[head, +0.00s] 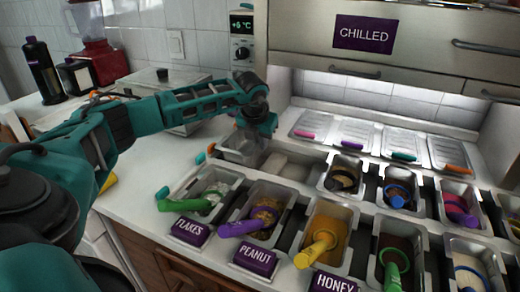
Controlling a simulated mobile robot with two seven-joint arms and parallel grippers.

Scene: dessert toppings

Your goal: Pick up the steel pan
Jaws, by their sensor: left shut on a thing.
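A small steel pan (241,149) is at the left end of the back row, above and left of a pale slot (288,166). My left gripper (262,132) comes over from the left and is shut on the pan at its right side. The gripper's fingers are partly lost against the pan, so the exact grip point is hard to see. The pan looks roughly upright, and I cannot tell whether its base touches the counter. My right gripper is out of view.
Front-row pans with coloured scoops stand close by: the flakes pan (225,183), the peanut pan (285,195) and the honey pan (345,222). Steel lids (358,134) lie behind. A steel box (158,80) stands at the back left. The white counter (136,200) is clear at front left.

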